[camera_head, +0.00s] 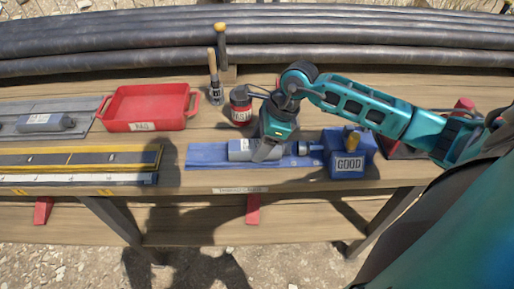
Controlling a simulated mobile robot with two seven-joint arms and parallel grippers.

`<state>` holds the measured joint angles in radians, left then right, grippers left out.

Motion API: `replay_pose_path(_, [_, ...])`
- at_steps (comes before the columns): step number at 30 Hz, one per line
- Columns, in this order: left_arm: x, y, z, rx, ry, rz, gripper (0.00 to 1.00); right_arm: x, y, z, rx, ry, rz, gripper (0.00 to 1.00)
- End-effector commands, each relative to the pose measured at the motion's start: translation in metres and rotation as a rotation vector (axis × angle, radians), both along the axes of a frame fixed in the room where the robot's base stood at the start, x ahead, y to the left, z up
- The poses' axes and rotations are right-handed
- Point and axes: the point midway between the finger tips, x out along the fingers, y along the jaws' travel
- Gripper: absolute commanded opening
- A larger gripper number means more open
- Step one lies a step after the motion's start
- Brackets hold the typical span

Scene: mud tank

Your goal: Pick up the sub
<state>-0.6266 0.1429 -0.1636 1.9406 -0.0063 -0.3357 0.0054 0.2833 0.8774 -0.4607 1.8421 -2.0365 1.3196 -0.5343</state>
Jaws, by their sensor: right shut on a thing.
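A grey cylindrical sub (240,149) lies on the blue mat (205,156) at the middle of the bench. My right gripper (267,150) reaches down over the sub's right part and is shut on it; the fingers partly hide it. A second grey cylinder with a label (45,122) lies on a grey mat at the far left. My left gripper is not in view.
A red tray (148,107), a brush (214,85) and a red paste tin (241,106) stand behind. Long yellow-edged bars (70,159) lie at left. Dark pipes (130,52) run along the back.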

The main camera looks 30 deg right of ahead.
Motion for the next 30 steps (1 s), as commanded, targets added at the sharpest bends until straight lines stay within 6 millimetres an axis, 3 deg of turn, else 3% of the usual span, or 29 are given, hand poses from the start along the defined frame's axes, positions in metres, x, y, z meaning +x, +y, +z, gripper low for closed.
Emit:
replay_pose_path(8, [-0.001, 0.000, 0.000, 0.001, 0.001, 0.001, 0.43, 0.000, 0.000, 0.000, 0.000, 0.001, 0.000, 0.14])
replay_pose_path(20, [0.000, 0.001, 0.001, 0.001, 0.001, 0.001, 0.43, 0.001, 0.000, 0.010, 0.001, -0.003, 0.000, 0.14])
replay_pose_path(26, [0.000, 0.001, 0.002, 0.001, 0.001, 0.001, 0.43, 0.002, 0.000, 0.042, 0.000, -0.008, 0.001, 0.14])
replay_pose_path(30, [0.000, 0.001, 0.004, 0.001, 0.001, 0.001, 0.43, 0.002, 0.000, 0.081, 0.000, -0.010, 0.001, 0.14])
